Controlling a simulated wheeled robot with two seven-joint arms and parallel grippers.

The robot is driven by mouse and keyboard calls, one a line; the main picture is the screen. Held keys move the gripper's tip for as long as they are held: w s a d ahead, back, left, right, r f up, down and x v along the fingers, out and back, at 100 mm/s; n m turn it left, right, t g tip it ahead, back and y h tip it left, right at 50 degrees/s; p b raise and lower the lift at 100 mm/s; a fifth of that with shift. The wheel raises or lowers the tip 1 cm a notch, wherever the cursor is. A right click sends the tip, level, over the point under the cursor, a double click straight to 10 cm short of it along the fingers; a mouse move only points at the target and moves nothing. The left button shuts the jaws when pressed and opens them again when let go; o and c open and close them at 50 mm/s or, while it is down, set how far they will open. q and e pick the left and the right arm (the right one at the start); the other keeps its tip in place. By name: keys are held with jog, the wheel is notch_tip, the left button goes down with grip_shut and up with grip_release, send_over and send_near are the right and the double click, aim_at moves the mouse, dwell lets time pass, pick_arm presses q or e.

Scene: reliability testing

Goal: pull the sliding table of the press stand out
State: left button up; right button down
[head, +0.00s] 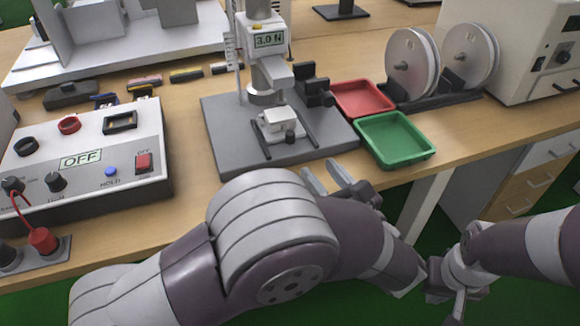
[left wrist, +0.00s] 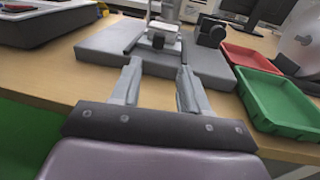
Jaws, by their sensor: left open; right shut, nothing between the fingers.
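The press stand has a grey base (head: 222,142) on the bench and a column carrying a head with a "3.0 N" display (head: 269,40). Its small white sliding table (head: 283,122) sits between two dark rails, below the head, with a dark knob (head: 290,137) at its front. The sliding table also shows in the left wrist view (left wrist: 163,45). My left gripper (head: 326,180) is open and empty at the front edge of the base, its fingers pointing toward the sliding table and apart from it. My right gripper (head: 456,304) is shut and empty, low in front of the bench.
A red tray (head: 362,98) and a green tray (head: 397,140) lie right of the stand. A control box (head: 85,150) reading "OFF" stands at left. Two reels (head: 412,65) on a holder and a white machine (head: 530,50) are at the right. Bare wood runs along the front edge.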

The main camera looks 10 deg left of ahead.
aim_at(293, 138)
pick_arm(q)
jog(key=shift+w+a, duration=0.1)
jog(key=shift+a, duration=0.1)
jog(key=x, duration=1.2)
jog(key=shift+r+b, duration=0.15)
jog(key=shift+b, duration=0.15)
